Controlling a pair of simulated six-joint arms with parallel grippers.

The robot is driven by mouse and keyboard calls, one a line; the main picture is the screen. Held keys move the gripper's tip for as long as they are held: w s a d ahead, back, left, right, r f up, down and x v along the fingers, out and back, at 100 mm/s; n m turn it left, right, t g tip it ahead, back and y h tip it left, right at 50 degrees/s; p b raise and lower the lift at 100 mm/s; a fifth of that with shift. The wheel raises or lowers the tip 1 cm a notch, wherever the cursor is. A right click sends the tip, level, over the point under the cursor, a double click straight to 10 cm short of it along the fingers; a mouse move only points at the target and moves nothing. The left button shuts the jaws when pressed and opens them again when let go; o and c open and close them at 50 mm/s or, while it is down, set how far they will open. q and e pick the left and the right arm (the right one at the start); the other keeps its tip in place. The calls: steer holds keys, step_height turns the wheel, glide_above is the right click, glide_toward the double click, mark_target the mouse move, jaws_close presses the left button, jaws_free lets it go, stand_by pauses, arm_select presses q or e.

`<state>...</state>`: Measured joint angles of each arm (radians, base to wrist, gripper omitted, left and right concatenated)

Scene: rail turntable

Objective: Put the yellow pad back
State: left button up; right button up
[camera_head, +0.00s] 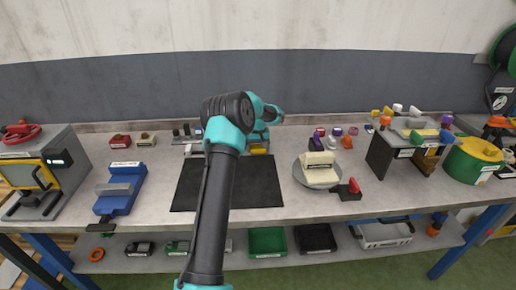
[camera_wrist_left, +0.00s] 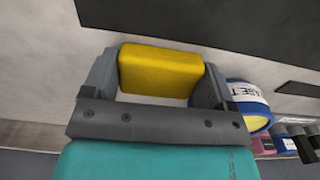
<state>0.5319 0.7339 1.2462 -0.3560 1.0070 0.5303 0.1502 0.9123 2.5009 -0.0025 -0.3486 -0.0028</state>
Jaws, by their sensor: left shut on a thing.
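The yellow pad (camera_wrist_left: 160,70) is a rounded block between the two grey fingers of my left gripper (camera_wrist_left: 155,82) in the left wrist view. The fingers press on its two short ends. In the head view, my left gripper (camera_head: 258,145) is at the back of the bench, just behind the black mat (camera_head: 258,185), and a strip of the yellow pad (camera_head: 258,151) shows under it. The arm hides part of the mat and what lies behind it. I cannot tell whether the pad touches the bench. My right gripper is not in view.
A blue-and-white roll (camera_wrist_left: 247,105) is close beside the right finger in the wrist view. A round grey plate (camera_head: 300,175) with cream blocks stands right of the mat. A blue vise-like tool (camera_head: 120,190) is at left. The mat's visible top is clear.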

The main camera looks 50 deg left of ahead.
mark_target(258, 147)
arm_select(q)
steer(key=o, duration=0.8)
steer(key=shift+f, duration=0.1)
steer(key=shift+c, duration=0.2)
step_height(258, 147, up, 12)
steer(key=shift+r, duration=0.2)
stand_by(0.3)
